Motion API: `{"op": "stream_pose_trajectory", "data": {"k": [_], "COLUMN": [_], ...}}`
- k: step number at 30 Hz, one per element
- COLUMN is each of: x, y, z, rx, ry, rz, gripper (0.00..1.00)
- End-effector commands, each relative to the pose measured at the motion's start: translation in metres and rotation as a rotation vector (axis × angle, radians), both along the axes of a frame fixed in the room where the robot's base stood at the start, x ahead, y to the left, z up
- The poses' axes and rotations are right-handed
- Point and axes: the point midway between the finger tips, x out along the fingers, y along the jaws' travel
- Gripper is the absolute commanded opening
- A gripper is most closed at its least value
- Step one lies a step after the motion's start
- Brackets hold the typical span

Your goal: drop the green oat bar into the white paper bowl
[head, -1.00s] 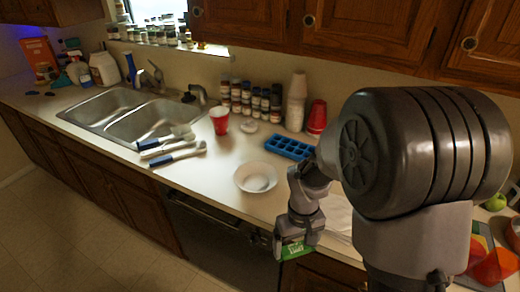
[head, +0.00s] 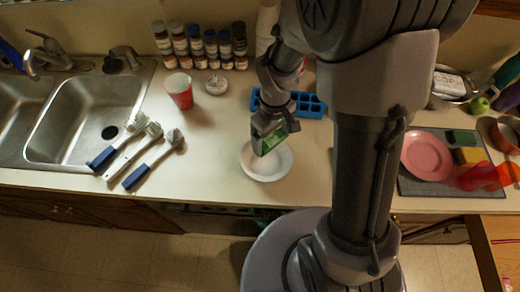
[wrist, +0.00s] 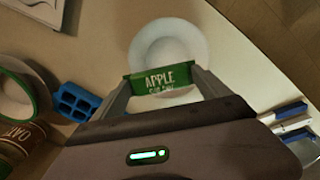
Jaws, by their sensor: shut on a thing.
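The green oat bar (head: 271,140) is held between the fingers of my gripper (head: 272,132). In the wrist view the bar (wrist: 161,81) spans between the two fingertips, with white lettering on it reading "APPLE". The white paper bowl (head: 278,172) stands on the counter below the gripper, near the front edge. In the wrist view the bowl (wrist: 196,37) shows just beyond the bar, which covers part of it. The visible part of the bowl is empty. The bar appears above the bowl's far-left side; its exact height is unclear.
A blue ice tray (head: 308,104) lies right behind the bowl. A grey mat (head: 420,186) with a pink plate (head: 427,155) lies right.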

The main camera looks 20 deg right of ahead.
Motion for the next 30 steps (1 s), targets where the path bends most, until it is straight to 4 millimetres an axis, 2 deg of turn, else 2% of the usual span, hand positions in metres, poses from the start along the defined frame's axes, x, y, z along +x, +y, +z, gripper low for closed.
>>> {"op": "stream_pose_trajectory", "data": {"k": [9, 12, 18, 19, 20, 27, 30], "x": [0.000, 0.000, 0.000, 0.000, 0.000, 0.000, 0.000], "y": [0.000, 0.000, 0.000, 0.000, 0.000, 0.000, 0.000], "z": [-0.052, -0.057, -0.054, -0.054, -0.054, -0.054, -0.046], "rx": [0.000, 0.000, 0.000, 0.000, 0.000, 0.000, 0.000], "ry": [0.001, 0.001, 0.000, 0.000, 0.000, 0.000, -0.001], "rz": [-0.001, -0.001, -0.001, -0.001, -0.001, -0.001, -0.001], "gripper": [0.47, 0.47, 0.47, 0.92, 0.98, 1.00, 1.00]}}
